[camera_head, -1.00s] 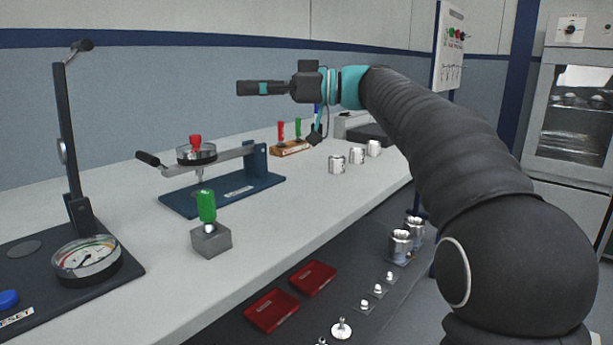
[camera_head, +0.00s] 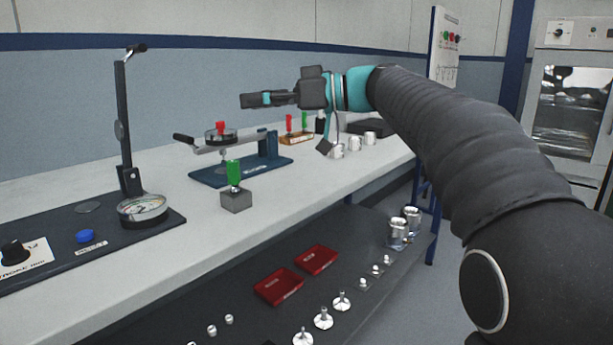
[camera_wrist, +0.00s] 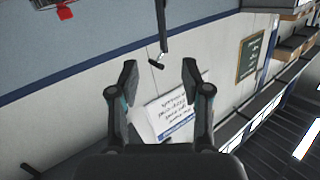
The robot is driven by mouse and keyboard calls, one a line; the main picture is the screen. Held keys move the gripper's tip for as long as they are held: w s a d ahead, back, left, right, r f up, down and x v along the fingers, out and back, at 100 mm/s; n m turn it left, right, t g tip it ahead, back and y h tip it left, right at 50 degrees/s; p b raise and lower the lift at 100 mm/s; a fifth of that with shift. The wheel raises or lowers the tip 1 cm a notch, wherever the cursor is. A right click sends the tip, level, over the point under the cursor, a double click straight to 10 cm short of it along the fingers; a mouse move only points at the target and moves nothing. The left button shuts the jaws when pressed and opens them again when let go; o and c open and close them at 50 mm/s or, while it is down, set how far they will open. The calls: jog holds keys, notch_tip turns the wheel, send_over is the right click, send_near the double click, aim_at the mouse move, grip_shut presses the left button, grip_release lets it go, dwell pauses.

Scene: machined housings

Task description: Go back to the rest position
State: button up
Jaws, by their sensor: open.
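My gripper (camera_head: 252,99) is held out level above the workbench (camera_head: 290,215), pointing left in the head view. In the wrist view its two fingers (camera_wrist: 160,78) stand apart with nothing between them. Below it on the bench, a green-handled gauge (camera_head: 233,172) stands upright in a grey metal block (camera_head: 236,201). A blue lever fixture (camera_head: 262,160) with a dial and a red top stands behind that block, apart from my gripper.
A dark test stand (camera_head: 128,140) with a round gauge (camera_head: 143,209) fills the bench's left end. Several metal cylinders (camera_head: 354,143) stand farther back. Red trays (camera_head: 278,287) and small parts lie on the lower shelf. The air around my gripper looks clear.

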jog(key=s+d+f+m+t+h, duration=0.1)
jog(key=s+d+f+m+h, duration=0.4)
jog(key=s+d+f, duration=0.3)
jog(key=s+d+f+m+t+h+b, duration=0.1)
jog(key=s+d+f+m+h, duration=0.4)
jog(key=f, duration=1.2)
jog(key=s+d+f+m+t+h+b, duration=0.1)
jog(key=s+d+f+m+h, duration=0.3)
jog(key=s+d+f, duration=0.7)
jog(key=s+f+h, duration=0.1)
jog(key=s+h, duration=0.1)
jog(key=s, duration=0.2)
jog(key=shift+d+f+m+t, duration=0.15)
jog(key=shift+f+m+t, duration=0.15)
jog(key=shift+f+m, duration=0.1)
